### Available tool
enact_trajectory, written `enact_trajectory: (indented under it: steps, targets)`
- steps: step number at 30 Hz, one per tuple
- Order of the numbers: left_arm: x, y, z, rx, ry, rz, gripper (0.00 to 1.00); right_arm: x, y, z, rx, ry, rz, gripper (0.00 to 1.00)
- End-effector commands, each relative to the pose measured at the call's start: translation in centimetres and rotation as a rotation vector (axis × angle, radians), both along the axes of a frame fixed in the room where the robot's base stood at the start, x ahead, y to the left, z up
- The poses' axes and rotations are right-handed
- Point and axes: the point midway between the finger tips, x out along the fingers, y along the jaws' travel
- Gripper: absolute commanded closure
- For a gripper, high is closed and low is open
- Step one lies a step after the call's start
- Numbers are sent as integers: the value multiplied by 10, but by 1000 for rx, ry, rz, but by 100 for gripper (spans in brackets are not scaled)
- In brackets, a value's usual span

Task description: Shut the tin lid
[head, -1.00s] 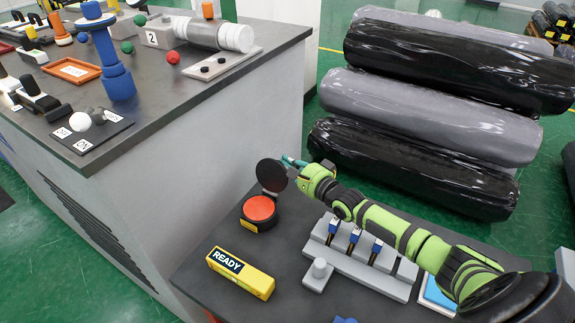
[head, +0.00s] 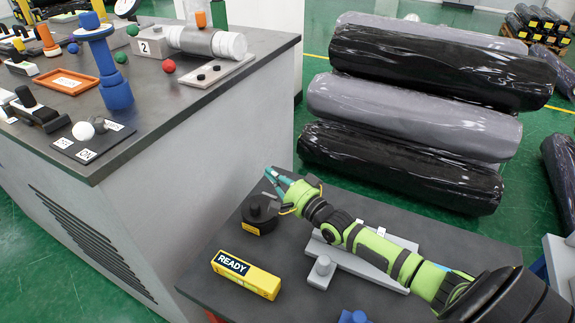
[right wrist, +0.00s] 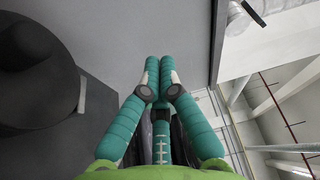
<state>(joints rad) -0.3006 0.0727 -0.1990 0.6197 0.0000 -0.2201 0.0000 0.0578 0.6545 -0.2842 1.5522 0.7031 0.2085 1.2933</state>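The round black tin (head: 260,217) with a yellow label stands on the low dark table, at its left back corner. Its black lid (head: 256,207) lies down over the top, so the orange inside is hidden. In the right wrist view the dark round tin (right wrist: 38,72) fills the left side. My right gripper (head: 273,180) is just above and to the right of the tin, apart from it as far as I can tell. Its teal fingers (right wrist: 163,62) lie close together with nothing between them. My left gripper is not in view.
A yellow READY block (head: 245,275) lies in front of the tin. A grey rack (head: 360,262) stands under my right arm. The tall grey bench (head: 190,165) rises close on the left. Wrapped rolls (head: 400,165) are stacked behind.

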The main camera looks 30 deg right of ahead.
Motion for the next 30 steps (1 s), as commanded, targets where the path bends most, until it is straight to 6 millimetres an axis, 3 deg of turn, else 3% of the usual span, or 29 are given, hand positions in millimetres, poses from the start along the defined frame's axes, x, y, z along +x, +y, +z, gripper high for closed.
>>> enact_trajectory:
  steps: [6, 30]
  targets:
    - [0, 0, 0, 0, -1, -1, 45, -7, 12, -4, -120, -69, 1, 100]
    - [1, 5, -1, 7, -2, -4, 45, -12, 21, -7, -114, -66, 1, 100]
